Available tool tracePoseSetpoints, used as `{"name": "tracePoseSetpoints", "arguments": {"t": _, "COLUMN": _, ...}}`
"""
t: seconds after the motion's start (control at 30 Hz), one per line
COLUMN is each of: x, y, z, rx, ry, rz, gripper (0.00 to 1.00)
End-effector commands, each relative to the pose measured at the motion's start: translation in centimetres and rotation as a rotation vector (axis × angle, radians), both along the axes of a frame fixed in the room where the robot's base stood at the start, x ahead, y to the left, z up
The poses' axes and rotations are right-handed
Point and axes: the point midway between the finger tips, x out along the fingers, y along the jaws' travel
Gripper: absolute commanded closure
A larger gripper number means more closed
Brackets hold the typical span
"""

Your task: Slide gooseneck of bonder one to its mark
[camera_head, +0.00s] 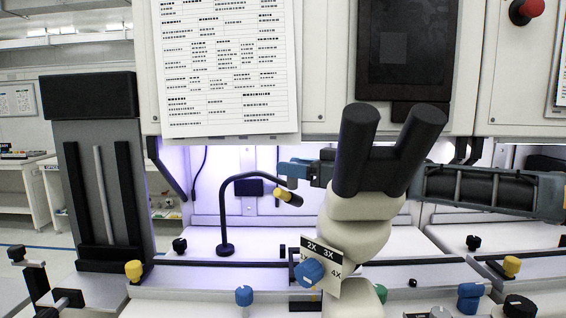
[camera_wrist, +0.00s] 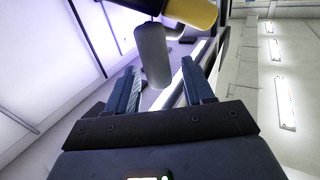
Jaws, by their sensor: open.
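The gooseneck of the bonder (camera_head: 226,210) is a thin black curved tube rising from a round base on the left of the worktop. Its head has a yellow band (camera_head: 281,193) and hangs to the right. My gripper (camera_head: 288,172) is just above and beside this head, left of the eyepieces. In the wrist view my gripper (camera_wrist: 158,88) is open. A grey cylinder (camera_wrist: 152,55) shows between and beyond the fingers; contact cannot be told. A yellow and black piece (camera_wrist: 192,12), looking like the gooseneck's head, is above it. I cannot make out a mark.
The microscope (camera_head: 362,215) with black eyepieces stands in front of my arm. A magnification plate with a blue knob (camera_head: 309,272) is below it. A dark rail (camera_head: 215,263) with yellow and blue knobs runs along the front. A tall grey panel (camera_head: 100,180) stands at left.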

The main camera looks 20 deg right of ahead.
Motion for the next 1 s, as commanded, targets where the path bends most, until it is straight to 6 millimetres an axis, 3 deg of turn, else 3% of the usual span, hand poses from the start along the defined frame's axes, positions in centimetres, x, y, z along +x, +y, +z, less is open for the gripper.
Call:
{"name": "tracePoseSetpoints", "arguments": {"t": 0.2, "x": 1.7, "y": 1.6, "z": 0.1, "rx": 0.002, "ry": 0.001, "rz": 0.000, "gripper": 0.48}}
{"name": "tracePoseSetpoints", "arguments": {"t": 0.57, "x": 2.1, "y": 1.9, "z": 0.0, "rx": 0.001, "ry": 0.000, "rz": 0.000, "gripper": 0.49}}
{"name": "tracePoseSetpoints", "arguments": {"t": 1.0, "x": 2.0, "y": 1.9, "z": 0.0, "rx": 0.001, "ry": 0.000, "rz": 0.000, "gripper": 0.91}}
